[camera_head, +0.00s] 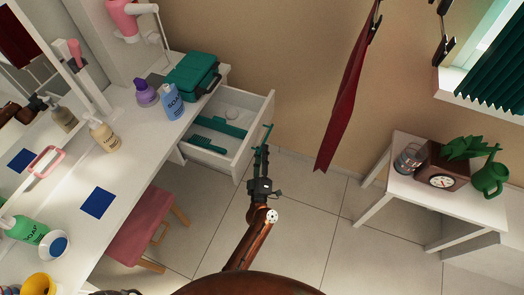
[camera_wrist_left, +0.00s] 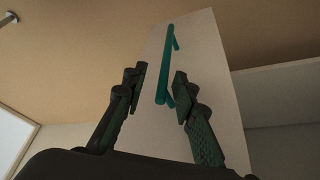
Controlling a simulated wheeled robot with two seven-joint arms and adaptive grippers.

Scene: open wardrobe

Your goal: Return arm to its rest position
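My left gripper (camera_head: 261,160) is in front of the open white drawer (camera_head: 240,140), at its teal handle (camera_head: 267,138). In the left wrist view the two dark fingers (camera_wrist_left: 158,85) stand apart with nothing clamped between them. The teal handle (camera_wrist_left: 166,65) shows on the pale drawer front (camera_wrist_left: 200,60), lined up with the gap between the fingertips. I cannot tell how far it is from them. My brown left arm reaches up from the bottom of the head view. My right gripper is not in view.
The white dressing table (camera_head: 130,140) on the left holds bottles and a teal case (camera_head: 190,75). A pink stool (camera_head: 140,225) stands below it. A red cloth (camera_head: 345,95) hangs at the back. A white side table (camera_head: 420,190) stands right, with open tiled floor (camera_head: 320,220) between.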

